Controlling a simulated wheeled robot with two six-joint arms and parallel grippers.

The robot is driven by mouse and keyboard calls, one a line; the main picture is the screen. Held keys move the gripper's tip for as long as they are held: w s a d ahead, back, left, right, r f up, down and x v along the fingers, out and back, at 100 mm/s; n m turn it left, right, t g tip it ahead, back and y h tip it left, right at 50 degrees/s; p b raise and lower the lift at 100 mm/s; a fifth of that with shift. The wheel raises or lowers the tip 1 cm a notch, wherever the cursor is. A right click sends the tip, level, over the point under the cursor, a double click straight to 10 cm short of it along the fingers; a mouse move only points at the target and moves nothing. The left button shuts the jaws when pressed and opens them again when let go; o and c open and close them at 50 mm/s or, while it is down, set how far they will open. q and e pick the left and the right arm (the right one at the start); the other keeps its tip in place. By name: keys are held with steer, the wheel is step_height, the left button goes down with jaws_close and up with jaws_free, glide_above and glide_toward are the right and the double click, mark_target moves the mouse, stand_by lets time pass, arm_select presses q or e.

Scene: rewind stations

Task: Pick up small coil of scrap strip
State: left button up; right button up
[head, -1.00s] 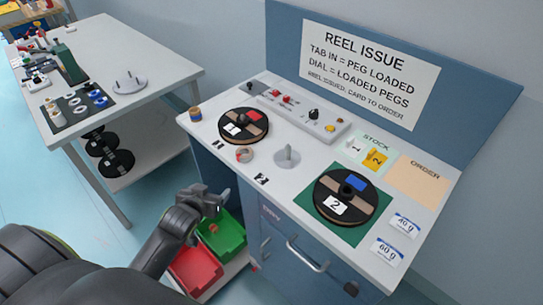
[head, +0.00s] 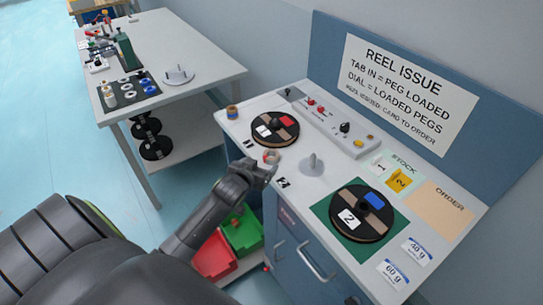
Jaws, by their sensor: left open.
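A small pale and reddish coil (head: 271,156) lies on the near edge of the reel issue bench, just in front of the far black reel. My left gripper (head: 268,168) is open at the bench edge, right by the near side of the coil. It partly covers the coil, and I cannot tell whether they touch. My right gripper is not in view.
Behind the coil is a black reel (head: 275,129), and to its right a grey peg (head: 312,164). A second reel (head: 356,213) sits on a green mat. An orange and blue spool (head: 233,112) stands at the left corner. Red (head: 214,256) and green (head: 243,232) bins sit below.

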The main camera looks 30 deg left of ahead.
mark_target(270, 157)
arm_select(q)
steer(key=shift+x, duration=1.25)
steer(key=shift+w+p, duration=0.35)
steer(key=shift+w, duration=0.2)
steer(key=x, duration=0.3)
steer(key=shift+d+p, duration=0.15)
steer(key=shift+p, duration=0.2)
steer(key=shift+w+f, duration=0.3)
steer(key=shift+w, duration=0.3)
